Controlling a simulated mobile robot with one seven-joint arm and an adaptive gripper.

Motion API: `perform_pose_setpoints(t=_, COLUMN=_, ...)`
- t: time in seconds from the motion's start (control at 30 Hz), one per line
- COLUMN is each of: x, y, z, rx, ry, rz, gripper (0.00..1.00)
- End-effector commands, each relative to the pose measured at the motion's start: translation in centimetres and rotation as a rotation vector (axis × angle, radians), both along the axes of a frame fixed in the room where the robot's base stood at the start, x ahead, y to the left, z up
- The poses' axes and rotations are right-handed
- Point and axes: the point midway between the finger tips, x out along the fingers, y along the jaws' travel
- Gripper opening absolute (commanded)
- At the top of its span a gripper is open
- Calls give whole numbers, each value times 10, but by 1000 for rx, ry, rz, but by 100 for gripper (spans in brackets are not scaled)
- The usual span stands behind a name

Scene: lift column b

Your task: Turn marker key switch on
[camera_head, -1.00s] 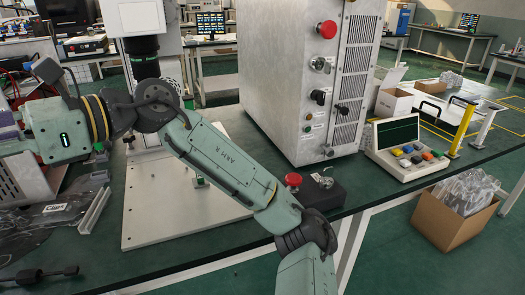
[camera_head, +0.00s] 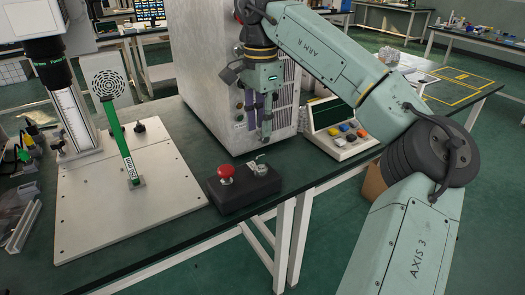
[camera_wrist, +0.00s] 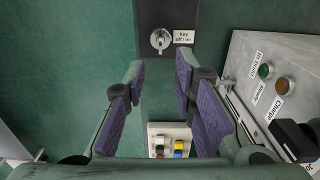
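The key switch (camera_head: 260,166) is a silver fitting on the right end of a black box (camera_head: 240,192) that lies near the table's front edge. In the wrist view the key switch (camera_wrist: 161,40) shows close up beside a white label reading "Key off / on" (camera_wrist: 184,37). Its silver key looks roughly upright in that picture. My gripper (camera_head: 260,132) points down and stands above and apart from the key switch. In the wrist view my gripper (camera_wrist: 160,70) is open, with purple pads apart and nothing between them. The key switch shows just beyond the fingertips.
A red push button (camera_head: 226,173) sits on the box's left end. A tall grey cabinet (camera_head: 205,75) with knobs stands behind my gripper. A console with coloured buttons (camera_head: 340,138) is to the right.

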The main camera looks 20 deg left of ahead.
Motion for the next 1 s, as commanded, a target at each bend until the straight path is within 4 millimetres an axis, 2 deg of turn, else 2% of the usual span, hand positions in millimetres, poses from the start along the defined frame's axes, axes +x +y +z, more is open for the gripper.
perform_pose_setpoints(t=0.03, x=0, y=0, z=-11, rx=0, ry=3, rz=2, gripper=25)
perform_pose_setpoints(t=0.2, x=0, y=0, z=-44, rx=0, ry=4, rz=1, gripper=25)
perform_pose_setpoints(t=0.4, x=-1, y=1, z=-72, rx=2, ry=4, rz=2, gripper=25)
perform_pose_setpoints(t=0.6, x=-1, y=1, z=-82, rx=3, ry=1, rz=2, gripper=25)
perform_pose_setpoints(t=0.83, x=-1, y=1, z=-82, rx=3, ry=1, rz=2, gripper=25)
perform_pose_setpoints(t=1.0, x=-1, y=1, z=-82, rx=3, ry=1, rz=2, gripper=14)
